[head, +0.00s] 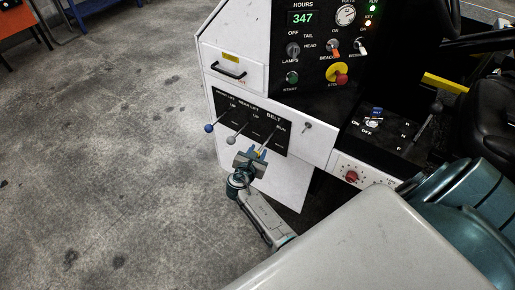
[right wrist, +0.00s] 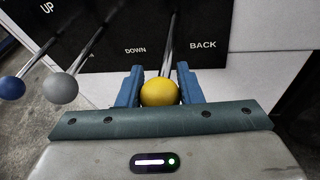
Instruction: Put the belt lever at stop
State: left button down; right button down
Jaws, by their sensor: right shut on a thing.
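The belt lever has a yellow knob (right wrist: 160,92) on a thin metal shaft that comes out of the black lever panel (head: 221,102). The head view shows BELT and RUN printed above and beside it; the wrist view shows BACK to the right of the shaft. I cannot read a stop mark. My right gripper (head: 252,159) is at the knob from below; in the right wrist view its two blue fingers (right wrist: 160,90) are shut on either side of the knob. My left gripper is not in view.
To the left of the belt lever stand two similar levers, one with a blue knob (head: 208,128) and one with a grey knob (head: 231,139). The floor at left is clear.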

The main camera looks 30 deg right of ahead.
jog(key=shift+r, duration=0.65)
jog(key=c, duration=1)
grip_release()
jog(key=shift+f, duration=0.1)
jog(key=shift+c, duration=0.2)
jog(key=shift+a, duration=0.1)
jog(key=p+v, duration=0.4)
jog(key=v, duration=0.6)
jog(key=shift+s+a, duration=0.2)
jog(key=shift+a, duration=0.15)
jog(key=shift+f, duration=0.1)
